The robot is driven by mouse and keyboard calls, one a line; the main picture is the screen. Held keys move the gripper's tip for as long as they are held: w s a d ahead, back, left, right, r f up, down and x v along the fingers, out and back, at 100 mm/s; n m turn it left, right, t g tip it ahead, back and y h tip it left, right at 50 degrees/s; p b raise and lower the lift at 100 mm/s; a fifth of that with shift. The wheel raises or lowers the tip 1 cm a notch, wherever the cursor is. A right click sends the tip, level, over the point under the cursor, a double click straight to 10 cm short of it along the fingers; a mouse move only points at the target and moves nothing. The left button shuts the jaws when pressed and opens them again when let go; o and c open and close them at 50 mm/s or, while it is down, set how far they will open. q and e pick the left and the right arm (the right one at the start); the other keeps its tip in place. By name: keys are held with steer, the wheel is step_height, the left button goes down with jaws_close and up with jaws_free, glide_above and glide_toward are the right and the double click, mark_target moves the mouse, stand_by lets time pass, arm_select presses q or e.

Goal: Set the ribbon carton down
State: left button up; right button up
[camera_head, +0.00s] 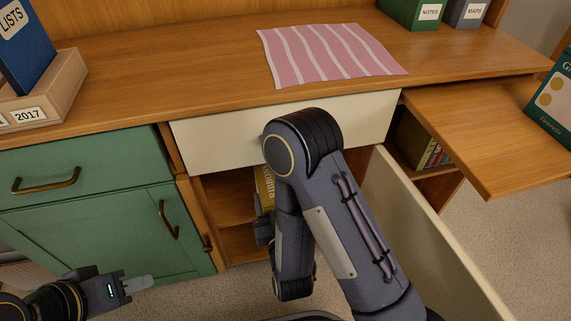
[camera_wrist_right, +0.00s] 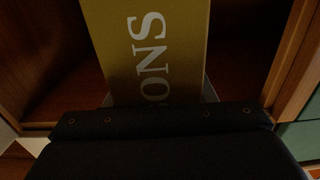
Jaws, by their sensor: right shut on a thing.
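The ribbon carton (camera_head: 265,187) is a mustard-yellow box, mostly hidden behind my right arm in the head view. It is inside the opening of the cabinet compartment, below the cream drawer front (camera_head: 225,140). In the right wrist view the carton (camera_wrist_right: 118,50) fills the middle, with large pale letters ending in "ONS" running sideways. My right gripper (camera_wrist_right: 158,98) is shut on it, one pale fingertip showing at each side. Whether the carton's base touches a shelf is hidden. My left gripper (camera_head: 137,284) is low at the left, away from the carton; its jaw gap cannot be made out.
The compartment has a wooden shelf (camera_head: 228,200) and side walls close to the carton. A cream door (camera_head: 425,235) stands open at the right. Green cabinet fronts (camera_head: 85,170) lie left. On the desktop are a pink striped cloth (camera_head: 325,55) and a wooden file box (camera_head: 60,88).

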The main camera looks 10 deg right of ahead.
steer(key=w+d+b, duration=0.2)
steer(key=w+d, duration=0.9)
steer(key=w, duration=0.3)
step_height(320, 180, down, 7)
steer(key=b, duration=0.4)
steer(key=shift+r, duration=0.2)
steer(key=shift+w+f+b, duration=0.15)
steer(key=shift+f+b, duration=0.15)
steer(key=shift+f, duration=0.05)
steer(key=shift+r, duration=0.2)
steer(key=shift+f, duration=0.1)
steer(key=o, duration=1.3)
steer(key=shift+f, duration=0.1)
